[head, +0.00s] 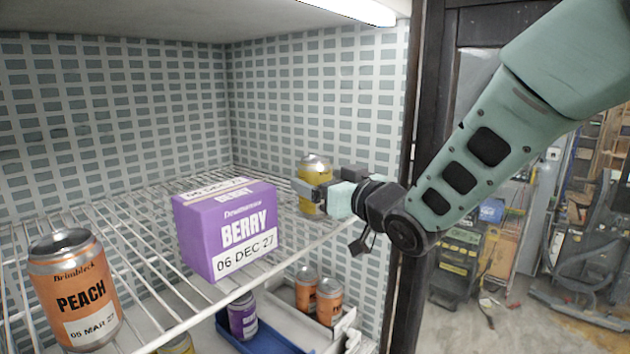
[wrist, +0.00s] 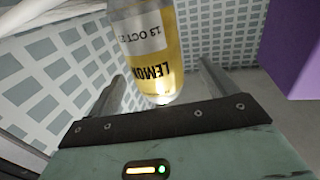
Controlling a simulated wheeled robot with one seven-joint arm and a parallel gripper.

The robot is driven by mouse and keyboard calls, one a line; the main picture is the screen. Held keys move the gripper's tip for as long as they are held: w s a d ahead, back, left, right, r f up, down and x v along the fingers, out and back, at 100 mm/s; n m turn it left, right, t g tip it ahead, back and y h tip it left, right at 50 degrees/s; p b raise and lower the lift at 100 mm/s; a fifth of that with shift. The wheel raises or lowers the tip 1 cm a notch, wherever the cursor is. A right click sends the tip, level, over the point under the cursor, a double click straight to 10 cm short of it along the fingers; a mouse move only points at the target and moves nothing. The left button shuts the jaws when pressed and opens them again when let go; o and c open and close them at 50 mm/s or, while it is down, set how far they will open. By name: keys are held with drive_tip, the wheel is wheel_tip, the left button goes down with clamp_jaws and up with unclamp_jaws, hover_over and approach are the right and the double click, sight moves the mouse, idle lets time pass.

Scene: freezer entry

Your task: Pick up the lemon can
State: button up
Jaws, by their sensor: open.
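The yellow lemon can (head: 314,172) stands on the wire shelf at the right, near the back corner. In the wrist view the lemon can (wrist: 151,50) shows its "LEMON" print upside down, with a white date label. My gripper (head: 312,190) is at the can in the head view, partly covering its lower part. In the wrist view my gripper (wrist: 160,82) is open, with one finger on each side of the can. I cannot tell whether either finger touches it.
A purple BERRY box (head: 228,229) stands left of my gripper; its side (wrist: 292,50) shows at the right in the wrist view. An orange PEACH can (head: 74,290) stands at the front left of the wire shelf (head: 140,262). Bins with more cans (head: 318,294) sit below.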

drive_tip(key=shift+p+x, duration=1.05)
drive_tip(key=shift+x, duration=0.75)
drive_tip(key=shift+w+d, duration=0.15)
drive_tip(key=c, duration=1.3)
